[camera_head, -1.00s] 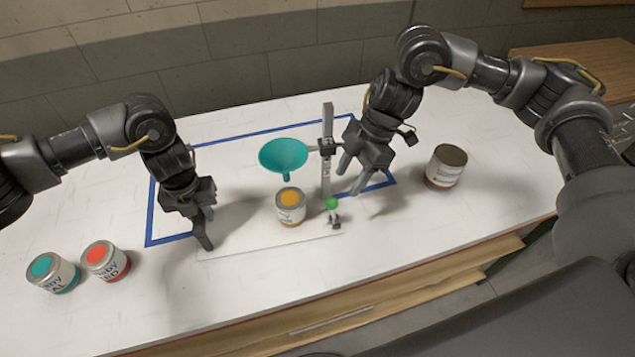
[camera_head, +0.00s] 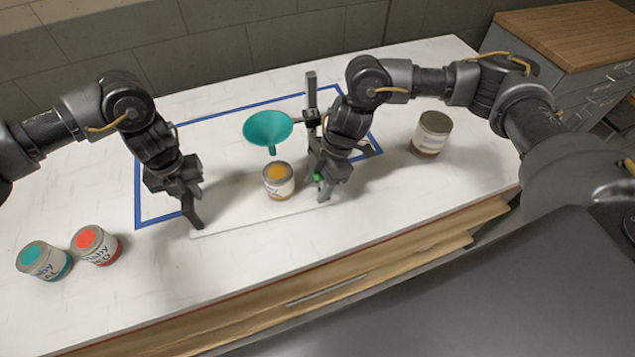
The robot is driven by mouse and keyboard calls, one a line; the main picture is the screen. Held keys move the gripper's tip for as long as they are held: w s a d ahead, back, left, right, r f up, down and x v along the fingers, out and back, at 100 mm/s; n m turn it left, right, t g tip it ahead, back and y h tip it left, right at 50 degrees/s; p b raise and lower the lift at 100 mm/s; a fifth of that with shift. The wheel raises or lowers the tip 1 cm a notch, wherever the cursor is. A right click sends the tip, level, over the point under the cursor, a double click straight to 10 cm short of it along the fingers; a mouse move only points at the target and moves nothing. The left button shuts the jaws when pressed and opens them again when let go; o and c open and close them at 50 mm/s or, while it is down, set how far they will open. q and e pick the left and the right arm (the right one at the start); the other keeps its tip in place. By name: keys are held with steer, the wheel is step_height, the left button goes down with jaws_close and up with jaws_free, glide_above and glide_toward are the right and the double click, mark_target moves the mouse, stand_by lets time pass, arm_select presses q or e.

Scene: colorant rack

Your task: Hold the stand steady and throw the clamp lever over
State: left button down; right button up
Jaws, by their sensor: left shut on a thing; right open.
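The stand has a grey upright post (camera_head: 311,90) that holds a teal funnel (camera_head: 267,128) at a dark clamp block (camera_head: 312,118). Its thin white base plate (camera_head: 235,222) lies on the table. My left gripper (camera_head: 194,225) is shut on the plate's left edge. The clamp lever's green knob (camera_head: 318,177) shows low by the post, partly hidden by my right gripper (camera_head: 322,190). That gripper is open and its fingers are down at the knob; I cannot tell if they touch it. A can with a yellow-orange top (camera_head: 279,183) stands on the plate below the funnel.
Blue tape (camera_head: 139,190) outlines an area around the stand. A can with a teal top (camera_head: 44,261) and one with a red top (camera_head: 97,246) stand at the left. A brown-topped can (camera_head: 431,134) stands right of my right gripper. The table front is clear.

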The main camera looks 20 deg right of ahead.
steer(key=shift+f, duration=0.1)
jaws_close()
stand_by(0.3)
steer(key=d+y, duration=0.1)
steer(key=y, duration=0.1)
steer(key=d+y, duration=0.1)
steer(key=y, duration=0.1)
steer(key=shift+s+d+y, duration=0.1)
steer(key=shift+s+y, duration=0.1)
steer(key=shift+y, duration=0.1)
steer(key=shift+d+y, duration=0.4)
steer(key=shift+y, duration=0.45)
steer(key=shift+d+y, duration=0.4)
steer(key=shift+y, duration=0.45)
steer(key=shift+t, duration=0.3)
jaws_free()
